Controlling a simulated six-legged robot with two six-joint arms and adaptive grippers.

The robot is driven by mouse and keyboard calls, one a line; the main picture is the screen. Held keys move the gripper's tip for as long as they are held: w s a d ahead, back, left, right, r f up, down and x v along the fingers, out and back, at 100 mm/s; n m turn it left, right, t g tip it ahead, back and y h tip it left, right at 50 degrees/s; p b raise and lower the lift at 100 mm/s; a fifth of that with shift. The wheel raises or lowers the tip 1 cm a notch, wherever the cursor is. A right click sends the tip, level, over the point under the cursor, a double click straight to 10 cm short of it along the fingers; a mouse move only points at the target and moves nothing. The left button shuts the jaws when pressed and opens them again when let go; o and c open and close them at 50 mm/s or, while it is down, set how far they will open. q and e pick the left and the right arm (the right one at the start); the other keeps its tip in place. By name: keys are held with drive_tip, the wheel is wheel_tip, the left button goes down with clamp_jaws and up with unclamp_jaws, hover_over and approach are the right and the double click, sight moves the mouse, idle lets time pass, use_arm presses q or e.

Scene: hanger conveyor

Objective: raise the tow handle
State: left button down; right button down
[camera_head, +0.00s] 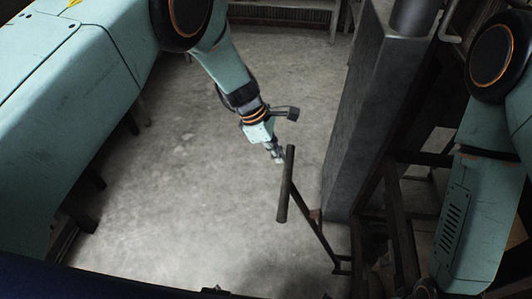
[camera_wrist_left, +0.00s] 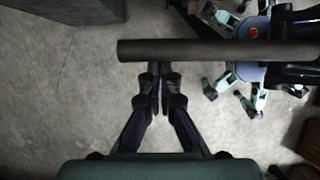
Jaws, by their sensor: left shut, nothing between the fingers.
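The tow handle is a dark T-shaped bar (camera_head: 286,184) on a slanting rod that runs down to a low frame. In the left wrist view its crossbar (camera_wrist_left: 220,50) lies across the picture, just ahead of the fingertips. My left gripper (camera_head: 279,157) is shut and empty beside the upper end of the crossbar. In the left wrist view the closed fingertips (camera_wrist_left: 160,76) sit close to the bar's near edge. I cannot tell if they touch it. My right gripper is out of view.
A tall dark metal post (camera_head: 365,110) stands right of the handle. A dark frame with rails (camera_head: 402,225) lies below and right of it. The concrete floor (camera_head: 190,190) left of the handle is clear.

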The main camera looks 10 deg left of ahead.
use_arm(q)
drive_tip(key=shift+d+r+p, duration=0.2)
drive_tip(key=shift+d+r, duration=0.1)
drive_tip(key=shift+d, duration=0.35)
drive_tip(key=shift+d+r+p, duration=0.2)
drive_tip(key=shift+d+r, duration=0.1)
drive_tip(key=shift+d, duration=0.4)
drive_tip(key=shift+d+r+p, duration=0.2)
drive_tip(key=shift+d+r, duration=0.1)
drive_tip(key=shift+d, duration=0.35)
drive_tip(key=a+p, duration=0.1)
drive_tip(key=a, duration=0.3)
wheel_tip(320, 180, up, 9)
drive_tip(key=p, duration=0.1)
hover_over(292, 157)
drive_tip(key=a, duration=0.3)
drive_tip(key=shift+w+d, duration=0.15)
drive_tip(key=shift+d, duration=0.2)
